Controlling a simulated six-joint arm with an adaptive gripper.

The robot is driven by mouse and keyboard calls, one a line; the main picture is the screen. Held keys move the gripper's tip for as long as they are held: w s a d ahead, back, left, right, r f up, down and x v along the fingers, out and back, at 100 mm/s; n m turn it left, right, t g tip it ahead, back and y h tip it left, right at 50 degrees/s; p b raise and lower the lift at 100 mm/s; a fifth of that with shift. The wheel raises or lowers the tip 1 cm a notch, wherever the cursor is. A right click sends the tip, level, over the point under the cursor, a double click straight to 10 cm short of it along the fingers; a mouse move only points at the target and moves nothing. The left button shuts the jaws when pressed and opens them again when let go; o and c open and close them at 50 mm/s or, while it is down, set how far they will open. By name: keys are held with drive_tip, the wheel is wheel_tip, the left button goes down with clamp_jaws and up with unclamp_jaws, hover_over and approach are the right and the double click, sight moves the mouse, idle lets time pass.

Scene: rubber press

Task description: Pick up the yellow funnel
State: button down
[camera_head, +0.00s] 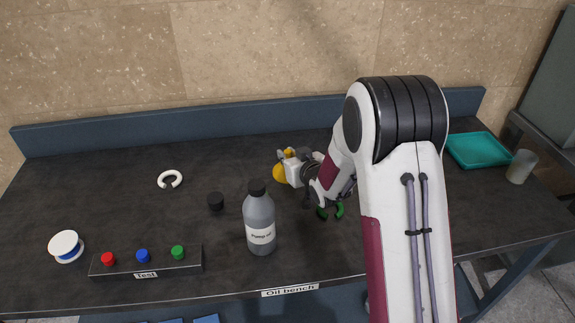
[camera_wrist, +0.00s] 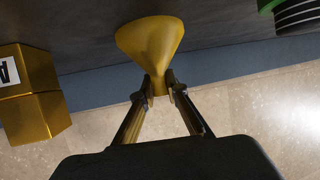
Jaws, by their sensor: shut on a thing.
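The yellow funnel (camera_wrist: 150,43) is at the top middle of the wrist view, its narrow end between my two fingertips. My gripper (camera_wrist: 158,90) is shut on that narrow end. In the head view the yellow funnel (camera_head: 281,173) shows at the left of my gripper (camera_head: 291,168), over the back middle of the bench. My arm hides part of the bench to the right. Whether the funnel touches the bench top is hard to tell.
A grey bottle (camera_head: 259,222) stands in front of my gripper. A green object (camera_head: 338,210) lies partly under my arm. A brass-coloured block (camera_wrist: 30,95) is left in the wrist view. A teal tray (camera_head: 478,150) and a cup (camera_head: 521,166) are at right. The back left is mostly clear.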

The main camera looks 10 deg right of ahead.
drive_tip(key=shift+r, duration=0.15)
drive_tip(key=shift+r, duration=4.9)
drive_tip(key=shift+w, duration=0.1)
